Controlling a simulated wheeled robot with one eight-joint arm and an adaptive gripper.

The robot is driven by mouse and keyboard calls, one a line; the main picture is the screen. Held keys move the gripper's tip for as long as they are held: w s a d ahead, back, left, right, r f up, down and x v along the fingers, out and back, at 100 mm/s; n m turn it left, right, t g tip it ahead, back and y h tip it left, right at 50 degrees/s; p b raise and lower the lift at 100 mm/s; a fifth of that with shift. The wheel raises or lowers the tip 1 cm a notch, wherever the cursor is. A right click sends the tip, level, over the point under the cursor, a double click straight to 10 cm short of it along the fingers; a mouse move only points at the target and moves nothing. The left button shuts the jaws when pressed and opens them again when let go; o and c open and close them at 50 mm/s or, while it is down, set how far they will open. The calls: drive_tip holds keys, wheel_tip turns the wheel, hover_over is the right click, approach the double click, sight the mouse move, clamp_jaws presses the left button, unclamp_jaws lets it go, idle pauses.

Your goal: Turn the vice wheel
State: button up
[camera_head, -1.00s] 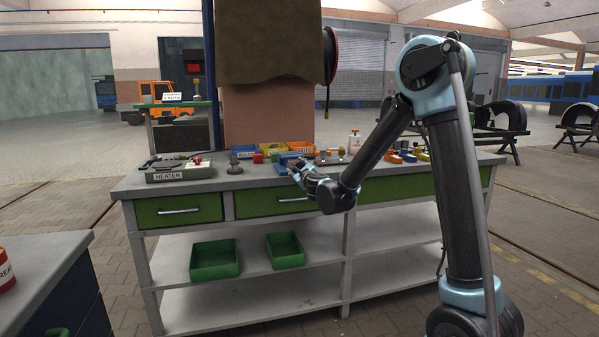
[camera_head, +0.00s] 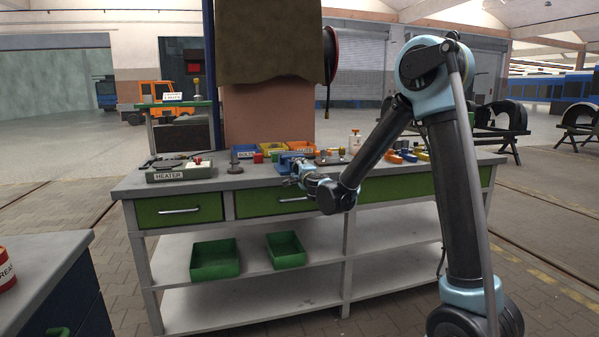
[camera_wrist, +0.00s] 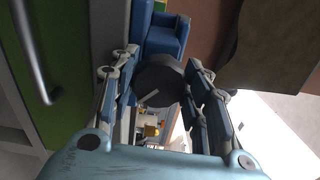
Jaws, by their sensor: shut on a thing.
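The blue vice (camera_head: 288,160) is on the workbench, near its front edge, and its body also shows at the top of the wrist view (camera_wrist: 165,34). The dark round vice wheel (camera_wrist: 158,82) is in front of the vice body in the wrist view, with a pale bar across its face. My gripper (camera_wrist: 164,84) is shut on the wheel, one finger on each side of its rim. In the head view my gripper (camera_head: 297,174) is at the front of the vice, and the wheel is too small and covered to make out.
Green drawers (camera_head: 178,210) lie below the top. A white bottle (camera_head: 355,141) stands right of the vice.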

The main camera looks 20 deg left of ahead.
drive_tip(key=shift+s+f+n, duration=0.1)
drive_tip(key=shift+n, duration=0.4)
drive_tip(key=o, duration=1.1)
drive_tip(key=shift+f, duration=0.1)
drive_tip(key=shift+c, duration=0.2)
drive_tip(key=v, duration=1.1)
drive_tip(key=shift+s+d, duration=0.3)
drive_tip(key=shift+d, duration=0.05)
